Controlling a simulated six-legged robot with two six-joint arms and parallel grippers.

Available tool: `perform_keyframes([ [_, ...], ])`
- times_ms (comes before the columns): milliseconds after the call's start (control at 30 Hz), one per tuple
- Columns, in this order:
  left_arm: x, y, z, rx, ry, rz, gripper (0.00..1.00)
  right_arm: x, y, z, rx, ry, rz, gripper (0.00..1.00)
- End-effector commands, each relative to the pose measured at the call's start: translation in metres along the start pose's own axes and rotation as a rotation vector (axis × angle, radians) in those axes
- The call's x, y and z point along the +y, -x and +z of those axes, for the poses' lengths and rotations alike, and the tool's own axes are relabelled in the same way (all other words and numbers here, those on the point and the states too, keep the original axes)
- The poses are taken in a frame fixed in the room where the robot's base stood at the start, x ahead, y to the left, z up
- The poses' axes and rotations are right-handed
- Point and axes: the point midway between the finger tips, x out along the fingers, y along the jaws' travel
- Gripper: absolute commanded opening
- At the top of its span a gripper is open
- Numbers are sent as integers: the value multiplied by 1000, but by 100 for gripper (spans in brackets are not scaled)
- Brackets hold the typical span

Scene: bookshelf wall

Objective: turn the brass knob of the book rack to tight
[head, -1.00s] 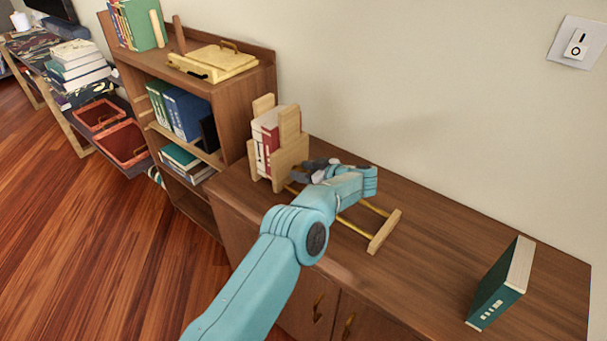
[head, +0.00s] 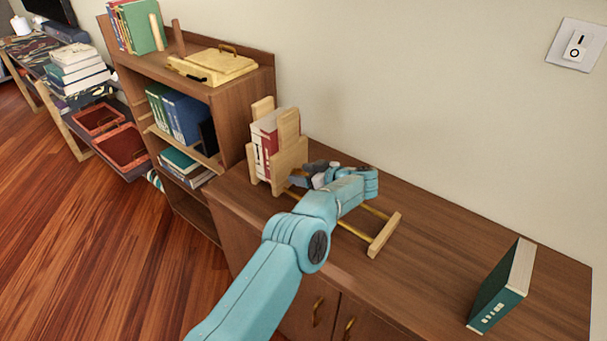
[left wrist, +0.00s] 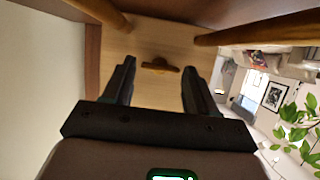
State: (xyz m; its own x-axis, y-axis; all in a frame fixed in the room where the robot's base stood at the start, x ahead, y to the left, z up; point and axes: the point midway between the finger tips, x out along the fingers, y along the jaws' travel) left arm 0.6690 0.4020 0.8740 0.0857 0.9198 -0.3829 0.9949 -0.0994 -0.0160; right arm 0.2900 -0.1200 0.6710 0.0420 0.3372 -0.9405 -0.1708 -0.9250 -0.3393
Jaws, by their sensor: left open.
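The book rack (head: 289,163) is pale wood and stands on the low cabinet, with red and white books (head: 265,144) held in it. Its brass rods run toward a far wooden end bar (head: 384,235). The brass knob (left wrist: 160,66) shows in the left wrist view as a small crosswise bar on a wooden panel; my arm hides it in the head view. My left gripper (head: 311,175) is open beside the rack's near panel. In the left wrist view its fingers lie on either side of the knob, with gaps; contact is not visible. My right gripper is out of view.
A dark green book (head: 500,288) stands on the cabinet top (head: 440,250) at the right. A bookshelf (head: 232,120) with books and a yellow case stands left of the rack. A switch (head: 575,46) is on the wall. The cabinet's middle is mostly clear.

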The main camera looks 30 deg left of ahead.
Motion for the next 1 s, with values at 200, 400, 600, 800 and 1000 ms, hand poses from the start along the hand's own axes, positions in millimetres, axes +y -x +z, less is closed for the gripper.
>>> perform_keyframes([
  [200, 1, 28, 0, 1, -1, 5, 57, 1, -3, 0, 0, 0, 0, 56],
  [400, 1, 82, 1, 1, 1, 5, 57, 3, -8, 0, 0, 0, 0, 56],
  [600, 1, 130, 1, 1, 0, 4, 57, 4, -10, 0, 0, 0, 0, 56],
  [800, 0, 157, 0, 0, 0, 1, 57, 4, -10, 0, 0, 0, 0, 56],
  [1000, 0, 164, 0, 0, 0, 0, 57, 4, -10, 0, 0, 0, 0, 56],
])
